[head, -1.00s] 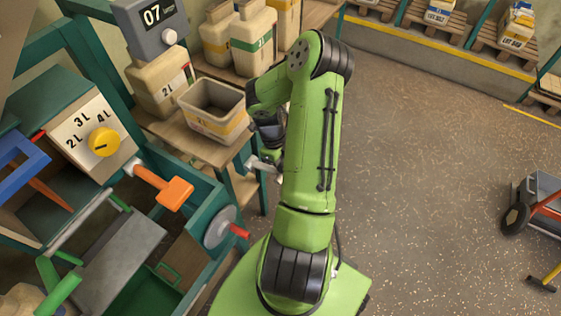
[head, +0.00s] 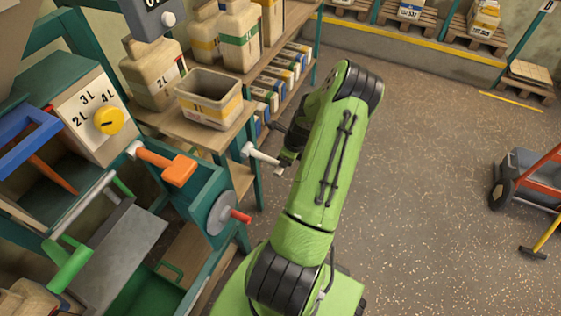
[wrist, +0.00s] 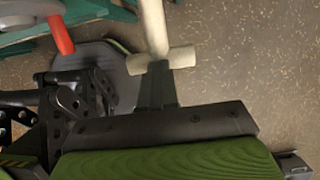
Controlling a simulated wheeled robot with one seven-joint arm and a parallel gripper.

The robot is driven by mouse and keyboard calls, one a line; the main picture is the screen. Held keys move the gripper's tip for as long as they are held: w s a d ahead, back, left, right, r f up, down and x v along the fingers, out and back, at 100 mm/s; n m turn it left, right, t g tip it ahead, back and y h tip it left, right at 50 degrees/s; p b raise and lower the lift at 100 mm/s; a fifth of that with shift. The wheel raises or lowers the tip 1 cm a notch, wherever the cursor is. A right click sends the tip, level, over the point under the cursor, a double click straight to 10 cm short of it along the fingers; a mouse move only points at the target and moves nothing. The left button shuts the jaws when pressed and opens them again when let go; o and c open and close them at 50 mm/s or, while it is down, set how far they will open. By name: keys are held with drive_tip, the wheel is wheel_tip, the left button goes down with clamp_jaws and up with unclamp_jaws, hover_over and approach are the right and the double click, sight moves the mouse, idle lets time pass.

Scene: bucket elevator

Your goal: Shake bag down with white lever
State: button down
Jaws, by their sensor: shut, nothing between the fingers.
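The white lever (head: 262,155) sticks out to the right from the teal frame, beside the shelf rack. In the wrist view the white lever (wrist: 152,25) is a pale shaft ending in a short crossbar. My gripper (wrist: 157,82) is shut and empty, its dark fingers right at the crossbar. Whether they touch it, I cannot tell. In the head view my green arm hides most of the gripper. A beige sack-like shape (head: 25,298) is cut off at the lower left; I cannot tell if it is the bag.
An orange-handled lever (head: 178,170), a grey wheel with a red handle (head: 222,212) and a yellow dial (head: 108,121) are on the machine at left. An open bin (head: 210,100) stands on the shelf. A cart (head: 530,175) is at right. The floor between is clear.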

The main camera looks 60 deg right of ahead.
wheel_tip(320, 180, down, 2)
drive_tip(key=shift+s+a, duration=0.15)
drive_tip(key=shift+s+a+f, duration=0.1)
drive_tip(key=shift+f, duration=0.1)
idle(0.4)
drive_tip(key=p+v, duration=0.6)
drive_tip(key=v, duration=0.8)
drive_tip(key=shift+s+d, duration=0.2)
drive_tip(key=shift+s, duration=0.3)
drive_tip(key=shift+r, duration=0.15)
